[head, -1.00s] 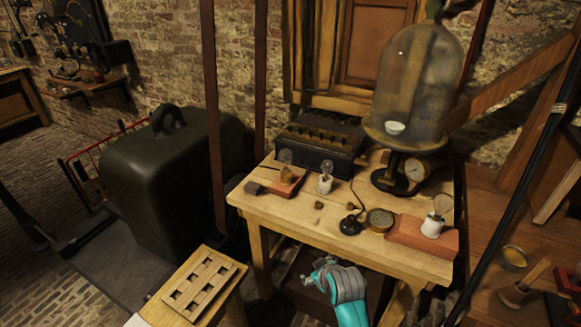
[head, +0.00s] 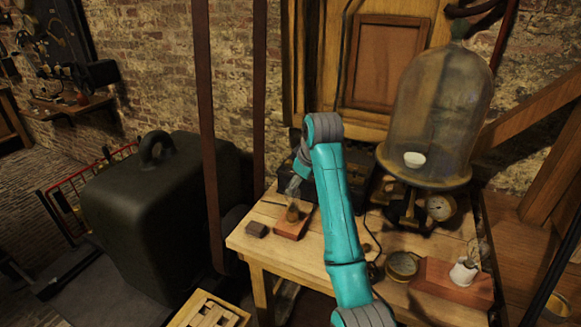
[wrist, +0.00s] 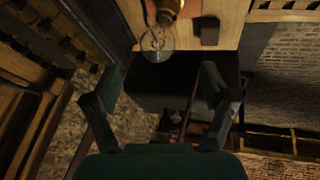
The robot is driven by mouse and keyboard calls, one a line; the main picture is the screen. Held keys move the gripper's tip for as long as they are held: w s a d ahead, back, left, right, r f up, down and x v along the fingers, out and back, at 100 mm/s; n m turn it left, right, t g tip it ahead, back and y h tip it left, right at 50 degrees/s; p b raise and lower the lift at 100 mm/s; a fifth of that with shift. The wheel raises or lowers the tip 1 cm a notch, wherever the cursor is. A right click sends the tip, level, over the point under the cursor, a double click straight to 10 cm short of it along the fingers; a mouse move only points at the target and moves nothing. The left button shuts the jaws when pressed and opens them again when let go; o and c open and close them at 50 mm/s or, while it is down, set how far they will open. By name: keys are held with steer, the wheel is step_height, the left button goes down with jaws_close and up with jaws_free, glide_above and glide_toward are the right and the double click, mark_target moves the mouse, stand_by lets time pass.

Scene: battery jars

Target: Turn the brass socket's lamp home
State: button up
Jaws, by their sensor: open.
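The brass socket (head: 292,214) stands on a small reddish-brown board (head: 290,228) at the table's left. A clear glass lamp (head: 293,188) sits upright in it; how deep it sits I cannot tell. In the wrist view the lamp's bulb (wrist: 158,42) and brass socket (wrist: 168,8) show at the top edge. My gripper (wrist: 160,73) is open and empty, its fingers spread to either side below the bulb in the picture, not closed on it. In the head view my arm's end is at the lamp, and the fingers are hard to make out.
A dark small block (head: 256,229) lies left of the board. A white socket with a lamp (head: 464,271) stands on another reddish board at the right. My arm covers the table's middle.

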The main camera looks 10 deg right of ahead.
mark_target(292, 199)
steer(key=x, duration=1)
steer(key=shift+w+a+f, duration=0.1)
steer(key=shift+w, duration=0.35)
steer(key=c, duration=1.4)
steer(key=m+h, duration=0.1)
steer(key=m, duration=0.1)
steer(key=shift+a+m, duration=0.1)
steer(key=shift+m, duration=0.2)
steer(key=m+h, duration=0.2)
steer(key=m, duration=0.1)
steer(key=shift+s+m, duration=0.1)
steer(key=shift+m, duration=0.3)
